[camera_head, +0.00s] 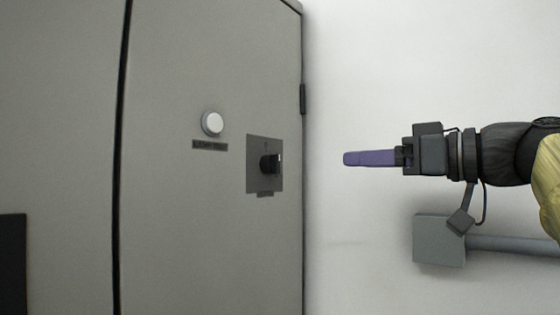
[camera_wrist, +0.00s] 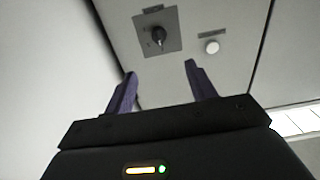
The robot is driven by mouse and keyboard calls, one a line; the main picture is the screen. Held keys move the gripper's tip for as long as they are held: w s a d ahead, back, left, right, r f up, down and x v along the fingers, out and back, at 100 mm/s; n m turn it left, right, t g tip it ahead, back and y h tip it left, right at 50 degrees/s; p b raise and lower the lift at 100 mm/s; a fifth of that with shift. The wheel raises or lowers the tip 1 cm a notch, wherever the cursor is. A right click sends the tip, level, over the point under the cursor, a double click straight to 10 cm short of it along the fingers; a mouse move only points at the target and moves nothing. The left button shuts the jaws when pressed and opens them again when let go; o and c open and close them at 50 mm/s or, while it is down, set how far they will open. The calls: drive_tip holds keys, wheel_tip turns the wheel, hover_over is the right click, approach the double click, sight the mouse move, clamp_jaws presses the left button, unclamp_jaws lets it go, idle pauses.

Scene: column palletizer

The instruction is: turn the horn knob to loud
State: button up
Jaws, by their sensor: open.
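The horn knob (camera_head: 270,164) is a small black knob on a dark grey square plate (camera_head: 254,150), fixed to a grey cabinet door. A small label sits below the plate, too small to read. My gripper (camera_head: 346,158) has purple fingers and is to the right of the knob, apart from it, pointing left toward the door. In the wrist view the knob (camera_wrist: 158,37) and its plate (camera_wrist: 145,22) show ahead, beyond the two spread fingers (camera_wrist: 161,72). The gripper is open with nothing between the fingers.
A round white button (camera_head: 212,123) with a dark label below it is left of the knob plate. The grey cabinet door (camera_head: 200,240) has a hinge (camera_head: 302,99) on its right edge. A grey box (camera_head: 438,240) with a pipe is on the white wall below my arm.

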drive_tip(key=shift+w+f, duration=0.1)
drive_tip(key=shift+w, duration=0.05)
drive_tip(key=shift+a, duration=0.1)
drive_tip(key=p, duration=0.9)
approach(279, 164)
drive_tip(key=x, duration=0.9)
drive_tip(key=shift+w, duration=0.1)
drive_tip(key=shift+w+a, duration=0.3)
drive_tip(key=shift+s, duration=0.25)
drive_tip(key=c, duration=0.5)
drive_tip(key=shift+w, duration=0.1)
drive_tip(key=c, duration=0.5)
